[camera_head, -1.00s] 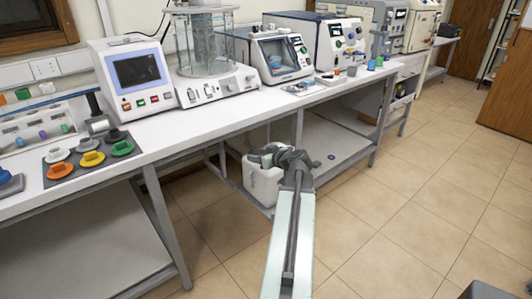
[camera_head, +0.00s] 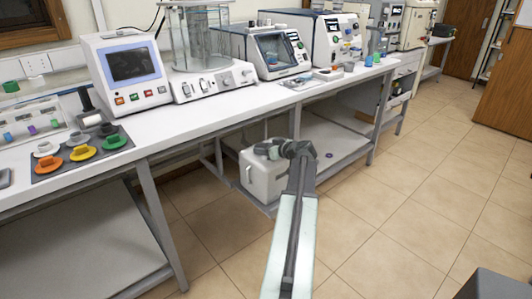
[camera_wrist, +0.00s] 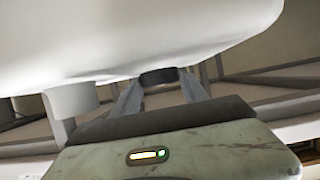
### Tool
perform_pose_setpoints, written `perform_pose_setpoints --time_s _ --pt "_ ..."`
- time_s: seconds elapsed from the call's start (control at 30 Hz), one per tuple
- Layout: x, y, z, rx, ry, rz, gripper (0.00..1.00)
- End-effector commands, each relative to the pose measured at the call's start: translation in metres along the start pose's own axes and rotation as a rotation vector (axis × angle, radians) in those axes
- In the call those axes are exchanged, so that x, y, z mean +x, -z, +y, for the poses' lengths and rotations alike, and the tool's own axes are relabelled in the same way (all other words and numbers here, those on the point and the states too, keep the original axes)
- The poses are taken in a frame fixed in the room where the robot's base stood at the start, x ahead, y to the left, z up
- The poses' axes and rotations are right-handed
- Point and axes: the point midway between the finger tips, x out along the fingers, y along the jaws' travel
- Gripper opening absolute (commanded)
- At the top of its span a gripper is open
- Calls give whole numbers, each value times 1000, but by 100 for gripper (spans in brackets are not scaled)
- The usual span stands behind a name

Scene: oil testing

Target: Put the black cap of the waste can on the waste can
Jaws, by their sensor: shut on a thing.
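The white waste can (camera_head: 262,180) stands low beneath the bench in the head view. In the wrist view its large white body (camera_wrist: 130,35) fills the top, with a short white neck (camera_wrist: 70,100) at the left. The black cap (camera_wrist: 158,77) is between my gripper's fingertips (camera_wrist: 160,80), which are shut on it. The cap is to the right of the neck and apart from it in that picture. In the head view my gripper (camera_head: 266,149) is at the top of the can; the cap is too small or hidden to make out there.
The white bench (camera_head: 180,125) runs above and behind the can, with grey legs (camera_head: 161,220) close by. A lower shelf (camera_head: 340,137) lies right of the can. Instruments and a mat of coloured caps stand on the bench.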

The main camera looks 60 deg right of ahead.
Motion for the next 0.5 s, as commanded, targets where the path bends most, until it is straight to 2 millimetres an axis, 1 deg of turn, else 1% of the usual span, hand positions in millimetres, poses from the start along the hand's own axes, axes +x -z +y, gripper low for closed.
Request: perform_pose_setpoints --time_s 0.1,0.23,0.27,0.3,0.33,0.5 --pt "-1 2 0 0 0 0 13" --pt "0 -2 2 0 -2 0 13" --pt "0 -2 2 1 -2 0 54" --pt "-1 -1 2 1 -3 0 65" --pt "-1 -1 2 1 -3 -1 73" --pt "-2 -1 3 1 -4 -1 73"
